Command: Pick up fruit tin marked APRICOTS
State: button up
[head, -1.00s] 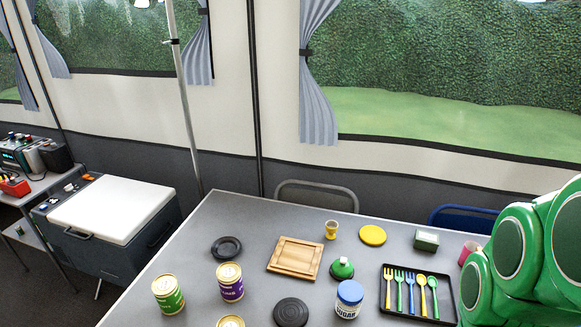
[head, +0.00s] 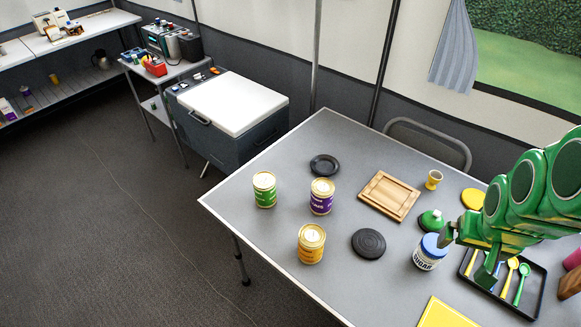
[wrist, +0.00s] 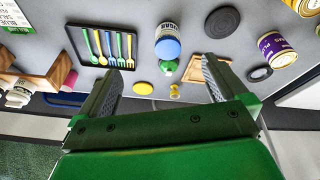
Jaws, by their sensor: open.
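Three tins stand upright on the left part of the grey table in the head view. One has a yellow-orange label (head: 311,244) and is nearest the front edge; its lettering is too small to read. A green-labelled tin (head: 264,190) and a purple-labelled tin (head: 321,197) stand behind it. The purple tin (wrist: 277,48) shows at the upper right of the wrist view, its label partly readable as "PL". My gripper (head: 466,258) is open and empty, above the right part of the table, well right of the tins. Its fingers (wrist: 161,68) spread apart in the wrist view.
Near my gripper are a sugar jar (head: 428,254), a green-lidded item (head: 431,220) and a black cutlery tray (head: 537,290). Table left of the tins is clear.

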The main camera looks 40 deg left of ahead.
jog(key=w+a+f+n+t+y, duration=0.1)
jog(key=w+a+f, duration=0.15)
jog(key=a, duration=0.35)
jog(key=w+a+f+n+t+y, duration=0.1)
jog(key=w+a, duration=0.3)
jog(key=a, duration=0.1)
jog(key=n+y, duration=0.8)
jog(key=y, duration=0.2)
send_over(269, 190)
jog(key=s+d, duration=0.1)
jog(key=d, duration=0.2)
notch_tip(269, 190, down, 9)
jog(key=shift+s+f, duration=0.1)
jog(key=shift+f, duration=3.6)
jog(key=shift+a+f, duration=0.35)
jog(key=shift+f, duration=0.25)
jog(key=shift+x, duration=3.35)
jog(key=shift+c, duration=0.2)
